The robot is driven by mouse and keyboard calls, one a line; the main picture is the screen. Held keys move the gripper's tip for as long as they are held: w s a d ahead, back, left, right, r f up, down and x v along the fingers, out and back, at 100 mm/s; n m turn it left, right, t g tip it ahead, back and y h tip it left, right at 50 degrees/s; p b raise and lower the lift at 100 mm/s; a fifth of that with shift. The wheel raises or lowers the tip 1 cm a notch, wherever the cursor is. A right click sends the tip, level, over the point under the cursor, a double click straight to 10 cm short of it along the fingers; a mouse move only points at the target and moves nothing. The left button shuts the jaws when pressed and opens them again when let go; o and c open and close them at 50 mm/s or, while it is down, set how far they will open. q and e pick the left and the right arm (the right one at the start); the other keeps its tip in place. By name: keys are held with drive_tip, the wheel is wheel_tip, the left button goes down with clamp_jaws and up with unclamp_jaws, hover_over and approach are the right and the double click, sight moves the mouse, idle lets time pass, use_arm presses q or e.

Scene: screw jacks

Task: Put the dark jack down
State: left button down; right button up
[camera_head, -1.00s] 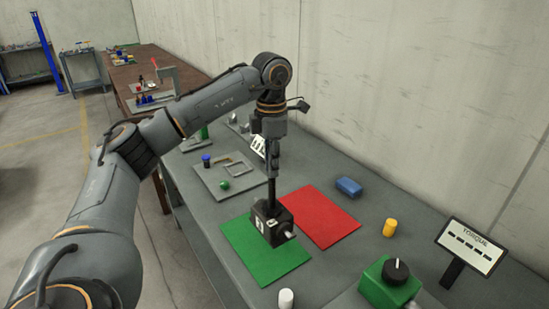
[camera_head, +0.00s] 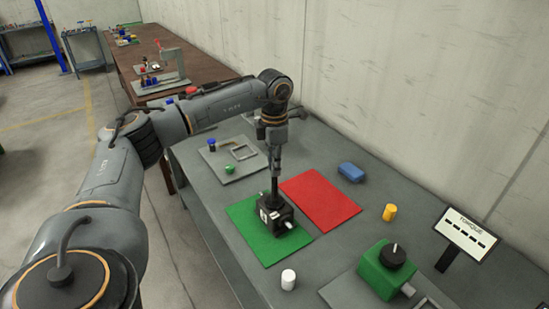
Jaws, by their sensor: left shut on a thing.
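The dark jack (camera_head: 274,216) is a black box with a tall dark screw and a light stub at its side. It is upright over the green mat (camera_head: 266,252) and looks to be on it or just above it; I cannot tell which. My left gripper (camera_head: 275,176) is shut on the upper part of the jack's screw. The arm partly hides the table behind it. My right gripper is not in view.
A red mat (camera_head: 322,197) lies beside the green one and is empty.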

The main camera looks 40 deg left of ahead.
use_arm(q)
drive_tip(key=shift+w+r, duration=0.15)
drive_tip(key=shift+r, duration=0.05)
drive_tip(key=c, duration=1.3)
unclamp_jaws()
drive_tip(key=shift+f, duration=0.25)
drive_tip(key=shift+s+d+r, duration=0.1)
drive_tip(key=shift+s, duration=0.15)
wheel_tip(320, 180, up, 11)
drive_tip(key=b, duration=0.3)
drive_tip(key=shift+w, duration=0.1)
drive_tip(key=shift+r, duration=0.5)
